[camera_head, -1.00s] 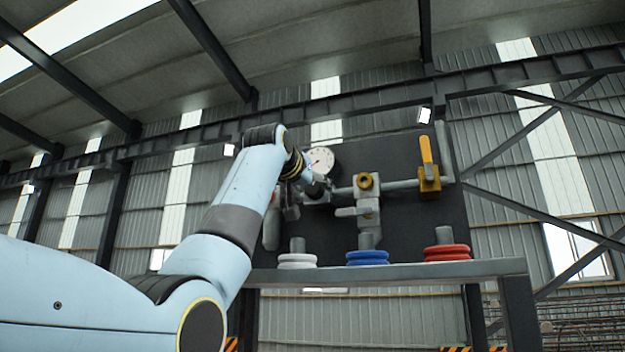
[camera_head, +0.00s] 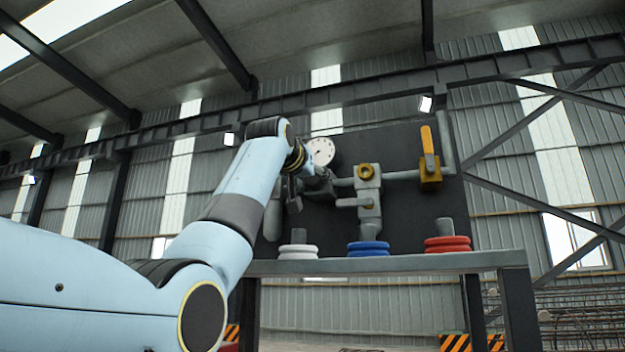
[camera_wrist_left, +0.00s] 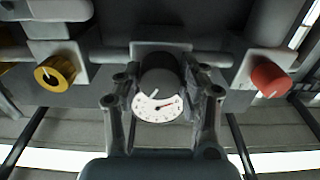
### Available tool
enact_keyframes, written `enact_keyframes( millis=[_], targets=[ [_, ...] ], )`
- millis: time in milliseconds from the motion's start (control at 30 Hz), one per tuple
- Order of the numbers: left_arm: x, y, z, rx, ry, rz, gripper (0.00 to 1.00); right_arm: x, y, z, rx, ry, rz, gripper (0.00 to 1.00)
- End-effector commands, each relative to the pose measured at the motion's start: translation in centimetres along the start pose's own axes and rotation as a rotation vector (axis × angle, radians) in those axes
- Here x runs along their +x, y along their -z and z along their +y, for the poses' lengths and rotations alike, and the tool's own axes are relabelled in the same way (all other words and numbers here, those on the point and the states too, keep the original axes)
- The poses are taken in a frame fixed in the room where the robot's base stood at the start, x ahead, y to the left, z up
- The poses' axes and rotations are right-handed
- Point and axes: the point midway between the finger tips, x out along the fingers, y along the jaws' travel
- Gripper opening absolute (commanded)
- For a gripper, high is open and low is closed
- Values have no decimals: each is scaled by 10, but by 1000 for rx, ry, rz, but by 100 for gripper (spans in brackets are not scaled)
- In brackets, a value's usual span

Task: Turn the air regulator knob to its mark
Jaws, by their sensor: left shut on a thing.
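The regulator knob (camera_wrist_left: 160,72) is a dark round knob with a pale line on its face, in the middle of the left wrist view. My left gripper (camera_wrist_left: 160,84) has one finger on each side of it and is shut on it. I cannot make out the target mark. My right gripper is not in view.
A yellow knob (camera_wrist_left: 55,73) and a red knob (camera_wrist_left: 269,78) flank the regulator. The panel (camera_head: 400,212) also carries a yellow lever valve (camera_head: 429,150) at right. White rings (camera_head: 298,253), blue rings (camera_head: 368,248) and red rings (camera_head: 447,245) sit on pegs on the bench (camera_head: 390,264) below.

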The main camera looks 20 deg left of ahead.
Motion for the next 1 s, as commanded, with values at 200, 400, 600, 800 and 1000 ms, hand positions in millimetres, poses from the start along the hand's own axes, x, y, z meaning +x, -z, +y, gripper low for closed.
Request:
enact_keyframes(
  millis=[200, 400, 600, 800, 1000],
  targets=[
    [0, 0, 0, -61, 0, 0, 9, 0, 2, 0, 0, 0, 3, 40],
    [0, 0, 1, -193, 0, 0, 9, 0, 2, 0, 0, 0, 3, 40],
    [0, 1, 1, -377, -1, 1, 9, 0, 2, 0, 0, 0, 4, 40],
    [0, 1, 1, -568, -1, 1, 9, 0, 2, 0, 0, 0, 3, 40],
    [0, 2, 2, -757, -1, 1, 9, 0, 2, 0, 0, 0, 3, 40]
  ],
)
